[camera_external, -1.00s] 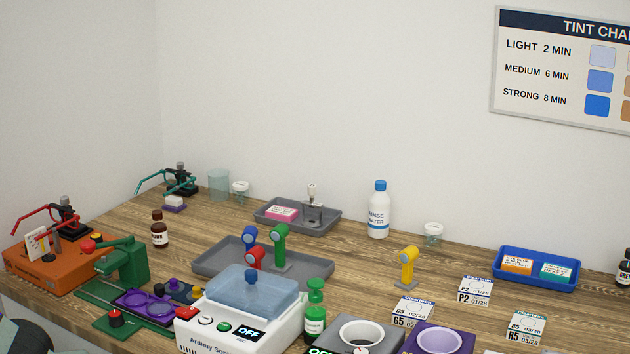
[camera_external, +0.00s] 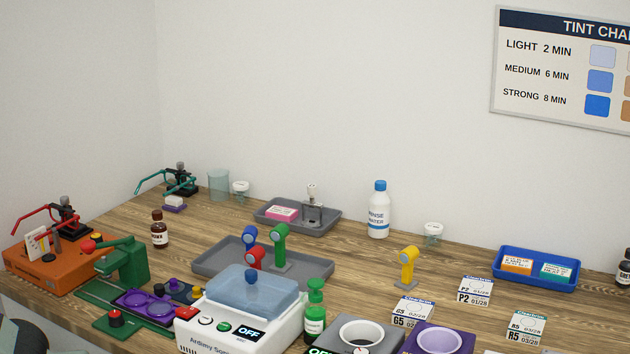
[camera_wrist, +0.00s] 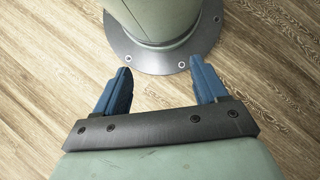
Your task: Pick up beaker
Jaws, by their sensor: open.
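The beaker (camera_external: 218,185) is a clear, pale teal glass cylinder. It stands upright on the wooden bench near the back wall, left of centre in the external view, and looks empty. My gripper (camera_wrist: 160,70) shows in the wrist view, with two blue fingers spread wide apart and nothing between them. It points at my own round base flange and the wood-patterned surface around it. The beaker is not in the wrist view. My gripper is not seen in the external view, so it is well away from the beaker.
A small glass jar with a white top (camera_external: 240,189) stands close to the beaker's right. A teal-armed stand (camera_external: 180,182) and a small white block on a purple base (camera_external: 174,203) are at its left. A brown bottle (camera_external: 160,232) and grey trays (camera_external: 325,226) stand nearer.

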